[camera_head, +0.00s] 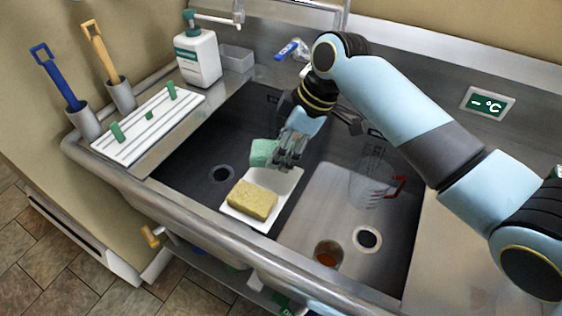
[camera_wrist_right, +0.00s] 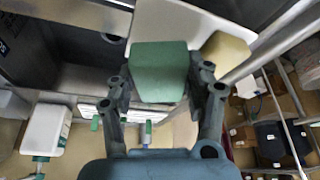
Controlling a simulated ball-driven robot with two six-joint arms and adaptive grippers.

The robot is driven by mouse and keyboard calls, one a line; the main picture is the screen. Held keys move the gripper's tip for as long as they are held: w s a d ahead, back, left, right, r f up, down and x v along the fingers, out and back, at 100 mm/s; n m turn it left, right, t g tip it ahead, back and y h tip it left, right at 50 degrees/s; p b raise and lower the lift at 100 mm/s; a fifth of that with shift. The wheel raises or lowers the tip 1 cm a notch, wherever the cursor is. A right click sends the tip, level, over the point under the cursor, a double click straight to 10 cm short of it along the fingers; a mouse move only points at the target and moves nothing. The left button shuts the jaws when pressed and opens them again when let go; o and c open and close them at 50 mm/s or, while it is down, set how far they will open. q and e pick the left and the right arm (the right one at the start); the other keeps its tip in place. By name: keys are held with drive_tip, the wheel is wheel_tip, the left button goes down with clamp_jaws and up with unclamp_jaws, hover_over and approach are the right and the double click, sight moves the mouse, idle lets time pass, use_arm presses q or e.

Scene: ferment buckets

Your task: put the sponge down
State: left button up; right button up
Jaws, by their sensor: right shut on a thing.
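My right gripper (camera_head: 284,157) is shut on a green sponge (camera_head: 262,151), held near the back end of a white tray on the sink divider. In the right wrist view the green sponge (camera_wrist_right: 158,70) sits between the two fingers of the gripper (camera_wrist_right: 161,82). A yellow sponge (camera_head: 252,200) lies on the front part of the white tray (camera_head: 285,184). The yellow sponge (camera_wrist_right: 227,50) and the tray (camera_wrist_right: 170,20) also show in the wrist view, beyond the green sponge. Whether the green sponge touches the tray is unclear. My left gripper is not in view.
The dark left basin (camera_head: 190,165) has a drain. The right basin (camera_head: 325,215) holds a clear jug with a red handle (camera_head: 385,193) and an amber cup (camera_head: 327,254). A soap bottle (camera_head: 198,57), a white rack (camera_head: 148,125) and two brushes stand at left.

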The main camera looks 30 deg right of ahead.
sight(283, 174)
drive_tip(key=shift+f, duration=2.25)
drive_tip(key=shift+s, duration=0.1)
drive_tip(key=o, duration=1.1)
drive_tip(key=shift+f, duration=0.1)
drive_tip(key=v, duration=0.7)
drive_tip(key=shift+s+d+r, duration=0.1)
drive_tip(key=shift+d+r, duration=0.05)
drive_tip(key=shift+r, duration=0.2)
